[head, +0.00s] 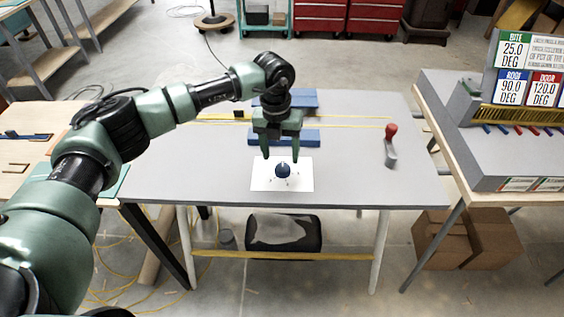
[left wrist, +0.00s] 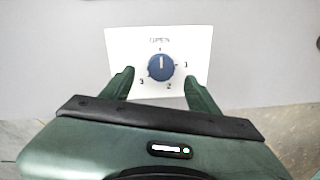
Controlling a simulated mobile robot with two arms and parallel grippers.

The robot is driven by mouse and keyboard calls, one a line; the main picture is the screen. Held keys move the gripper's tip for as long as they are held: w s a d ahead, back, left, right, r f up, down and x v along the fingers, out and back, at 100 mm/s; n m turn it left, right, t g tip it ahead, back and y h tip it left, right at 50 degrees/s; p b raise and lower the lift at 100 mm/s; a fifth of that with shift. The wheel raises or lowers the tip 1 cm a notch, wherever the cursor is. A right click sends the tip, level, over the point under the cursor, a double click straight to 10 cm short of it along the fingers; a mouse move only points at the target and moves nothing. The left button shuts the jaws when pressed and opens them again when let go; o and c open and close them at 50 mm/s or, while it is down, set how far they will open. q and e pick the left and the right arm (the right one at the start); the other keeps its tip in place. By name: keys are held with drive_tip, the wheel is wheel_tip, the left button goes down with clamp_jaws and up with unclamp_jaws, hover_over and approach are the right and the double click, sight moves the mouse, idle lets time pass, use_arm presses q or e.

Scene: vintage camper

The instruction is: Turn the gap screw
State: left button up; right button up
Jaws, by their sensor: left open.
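The gap screw is a dark blue round knob (head: 283,170) on a white plate (head: 304,182) near the front edge of the grey table. The white plate (left wrist: 200,42) has numbers around the knob. My left gripper (head: 281,160) points down just above the knob. Its fingers are open, one on each side of the knob in the wrist view, with gaps visible. My right gripper is not in view.
Blue bars (head: 316,136) and yellow strips lie behind the plate on the grey table (head: 350,180). A red-knobbed lever (head: 390,145) stands to the right. A side bench (head: 440,95) with angle signs is further right. The table around the plate is clear.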

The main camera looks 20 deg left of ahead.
sight(283, 167)
use_arm(q)
drive_tip(key=shift+d+f+p, duration=0.2)
drive_tip(key=shift+f+p, duration=0.2)
drive_tip(key=shift+f, duration=1.95)
clamp_jaws()
drive_tip(key=m+b, duration=0.1)
drive_tip(key=b, duration=0.1)
drive_tip(key=m+b, duration=0.2)
drive_tip(key=shift+f+m, duration=0.2)
drive_tip(key=shift+m, duration=0.1)
drive_tip(key=m+b, duration=0.4)
drive_tip(key=m, duration=0.1)
drive_tip(key=shift+w+m+g, duration=0.1)
drive_tip(key=shift+m+g, duration=0.2)
drive_tip(key=m+b, duration=0.3)
drive_tip(key=m, duration=0.1)
drive_tip(key=shift+r, duration=0.1)
drive_tip(key=shift+d+r+m+y+b, duration=0.15)
drive_tip(key=shift+m+b, duration=0.25)
drive_tip(key=shift+m, duration=0.75)
drive_tip(key=shift+a+m+y+b, duration=0.15)
drive_tip(key=shift+m+b, duration=0.25)
drive_tip(key=shift+m, duration=0.75)
drive_tip(key=shift+d, duration=0.1)
unclamp_jaws()
